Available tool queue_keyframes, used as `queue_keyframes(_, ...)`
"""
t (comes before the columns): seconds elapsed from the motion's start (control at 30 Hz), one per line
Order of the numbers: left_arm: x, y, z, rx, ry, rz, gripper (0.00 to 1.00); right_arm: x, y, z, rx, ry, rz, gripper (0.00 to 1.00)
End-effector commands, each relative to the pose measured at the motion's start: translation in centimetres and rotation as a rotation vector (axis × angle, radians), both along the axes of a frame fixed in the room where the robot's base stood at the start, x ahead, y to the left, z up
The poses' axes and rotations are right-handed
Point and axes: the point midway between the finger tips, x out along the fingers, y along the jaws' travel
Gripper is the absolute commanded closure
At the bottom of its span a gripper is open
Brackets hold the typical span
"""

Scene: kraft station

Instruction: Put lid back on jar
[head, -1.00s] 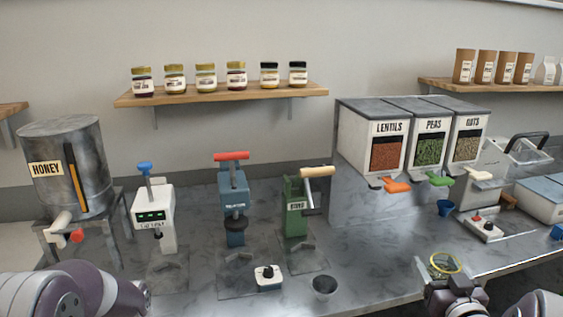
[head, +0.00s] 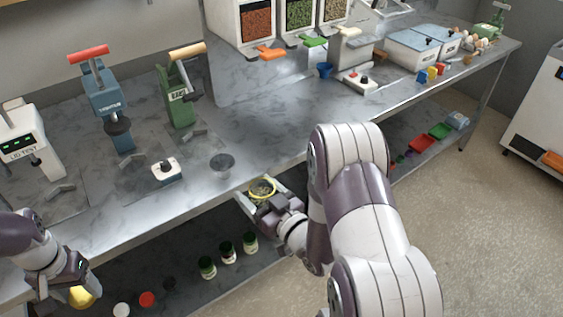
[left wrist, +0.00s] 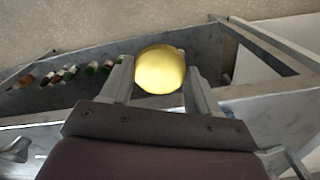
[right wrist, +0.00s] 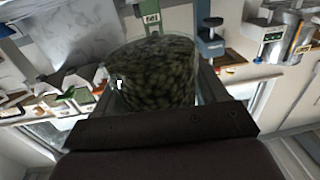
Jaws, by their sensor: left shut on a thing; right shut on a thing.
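The yellow lid (head: 83,297) is held by my left gripper (head: 80,285) at the lower left of the head view. In the left wrist view the round lid (left wrist: 160,70) sits between both fingers. The jar (head: 262,190) is held by my right gripper (head: 270,200) just off the counter's front edge. Its top is open with a yellowish ring, and dark contents show inside. In the right wrist view the clear jar (right wrist: 155,75) holds green pieces between the fingers. Lid and jar are well apart.
A lower shelf holds several dark-lidded jars (head: 228,252). Dispensers (head: 255,25) stand behind.

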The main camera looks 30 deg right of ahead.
Motion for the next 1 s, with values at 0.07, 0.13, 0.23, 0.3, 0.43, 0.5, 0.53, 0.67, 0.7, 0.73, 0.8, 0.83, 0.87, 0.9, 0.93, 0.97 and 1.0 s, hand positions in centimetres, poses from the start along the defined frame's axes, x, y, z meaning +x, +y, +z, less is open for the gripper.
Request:
queue_keyframes(0.07, 0.0, 0.0, 0.0, 0.000, 0.000, 0.000, 0.67, 0.0, 1.9, -1.6, 0.002, 0.002, 0.040, 0.83)
queue_keyframes(0.13, 0.0, 0.0, 0.0, 0.000, 0.000, 0.000, 0.67, -0.1, 3.5, -3.0, 0.002, 0.002, 0.073, 0.83)
queue_keyframes(0.23, 0.0, 0.0, 0.0, 0.000, 0.000, 0.000, 0.67, -0.1, 5.8, -5.0, 0.001, 0.002, 0.119, 0.83)
queue_keyframes(0.3, 0.0, 0.0, 0.0, 0.000, 0.000, 0.000, 0.67, -0.1, 7.4, -6.3, 0.001, 0.003, 0.150, 0.83)
queue_keyframes(0.43, 0.0, 0.0, 0.0, 0.000, 0.000, 0.000, 0.67, -0.2, 10.4, -8.8, 0.000, 0.002, 0.210, 0.83)
queue_keyframes(0.5, 0.0, 0.0, 0.0, 0.000, 0.000, 0.000, 0.67, -0.2, 12.0, -10.2, 0.000, 0.001, 0.241, 0.83)
queue_keyframes(0.53, 0.0, 0.0, 0.0, 0.000, 0.000, 0.000, 0.67, -0.3, 12.7, -10.8, 0.000, 0.002, 0.256, 0.83)
queue_keyframes(0.67, 0.0, 0.0, 0.0, 0.000, 0.000, 0.000, 0.67, -0.3, 15.4, -13.1, 0.000, 0.001, 0.310, 0.83)
queue_keyframes(0.7, 0.0, 0.0, 0.0, 0.000, 0.000, 0.000, 0.67, -0.3, 16.1, -13.7, 0.000, 0.001, 0.324, 0.83)
queue_keyframes(0.73, 0.0, 0.0, 0.0, 0.000, 0.000, 0.000, 0.67, -0.3, 16.6, -14.2, 0.000, 0.001, 0.335, 0.83)
queue_keyframes(0.8, 0.0, 0.0, 0.0, 0.000, 0.000, 0.000, 0.67, -0.3, 17.6, -15.0, 0.000, 0.000, 0.355, 0.83)
queue_keyframes(0.83, 0.0, 0.0, 0.0, 0.000, 0.000, 0.000, 0.67, -0.3, 18.0, -15.3, 0.000, 0.000, 0.361, 0.83)
queue_keyframes(0.87, 0.0, 0.0, 0.0, 0.000, 0.000, 0.000, 0.67, -0.3, 18.2, -15.5, 0.001, -0.001, 0.366, 0.83)
queue_keyframes(0.9, 0.0, 0.0, 0.0, 0.000, 0.000, 0.000, 0.67, -0.3, 18.6, -15.8, 0.001, -0.001, 0.373, 0.83)
queue_keyframes(0.93, 0.0, 0.0, 0.0, 0.000, 0.000, 0.000, 0.67, -0.3, 18.8, -16.0, 0.001, -0.001, 0.377, 0.83)
queue_keyframes(0.97, 0.0, 0.0, 0.0, 0.000, 0.000, 0.000, 0.67, -0.3, 18.9, -16.1, 0.001, -0.002, 0.379, 0.83)
queue_keyframes(1.0, 0.0, 0.0, 0.0, 0.000, 0.000, 0.000, 0.67, -0.3, 19.1, -16.2, 0.001, -0.002, 0.382, 0.83)
